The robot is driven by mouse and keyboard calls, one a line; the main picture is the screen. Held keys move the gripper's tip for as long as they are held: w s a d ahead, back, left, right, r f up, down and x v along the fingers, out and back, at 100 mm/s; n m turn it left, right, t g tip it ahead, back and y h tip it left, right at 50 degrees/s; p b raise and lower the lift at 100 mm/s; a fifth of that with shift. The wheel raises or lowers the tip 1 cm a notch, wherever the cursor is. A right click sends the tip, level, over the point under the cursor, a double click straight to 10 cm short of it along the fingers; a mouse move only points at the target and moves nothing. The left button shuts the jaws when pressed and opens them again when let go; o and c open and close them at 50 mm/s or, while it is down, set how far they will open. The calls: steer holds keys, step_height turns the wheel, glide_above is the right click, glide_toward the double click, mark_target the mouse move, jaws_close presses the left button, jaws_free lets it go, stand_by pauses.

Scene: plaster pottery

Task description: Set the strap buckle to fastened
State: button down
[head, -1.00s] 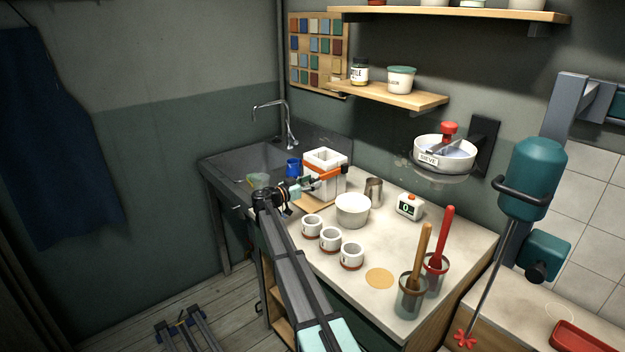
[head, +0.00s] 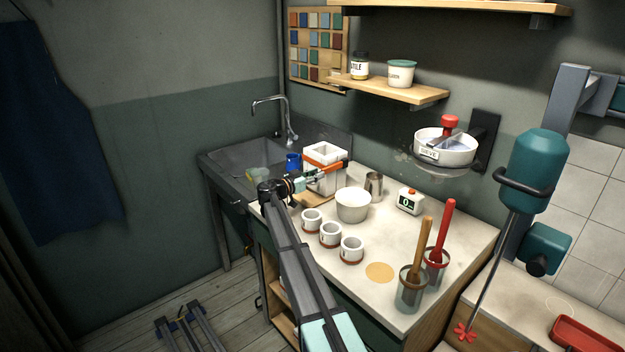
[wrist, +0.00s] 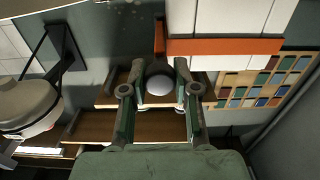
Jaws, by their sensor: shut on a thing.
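The white block-shaped mould (head: 325,153) stands on a small wooden board on the worktop, with an orange strap (head: 338,168) around it. The mould (wrist: 225,20) and strap (wrist: 225,46) also show along the top of the wrist view. An orange strip, seemingly the buckle's lever (wrist: 160,36), stands out beside the mould in the wrist view. My gripper (wrist: 161,88) is shut on a grey rounded knob (wrist: 159,83) that lines up with this strip. In the head view my gripper (head: 312,178) is at the mould's front side. The buckle's latch is too small to make out.
A white bowl (head: 352,206) and a metal beaker (head: 374,184) stand right of the mould. Several small white cups (head: 330,234) are in front. A blue cup (head: 293,163) and the sink (head: 245,160) are to the left.

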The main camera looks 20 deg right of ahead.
mark_target(329, 169)
steer(key=shift+f+b+x, duration=0.25)
steer(key=shift+b+x, duration=0.65)
steer(key=shift+x, duration=0.3)
steer(key=shift+w+d, duration=0.15)
steer(key=shift+d, duration=0.2)
steer(key=shift+r, duration=0.3)
steer(key=c, duration=0.9)
jaws_free()
steer(key=shift+d, duration=0.2)
steer(key=shift+o, duration=0.2)
steer(key=shift+a, duration=0.1)
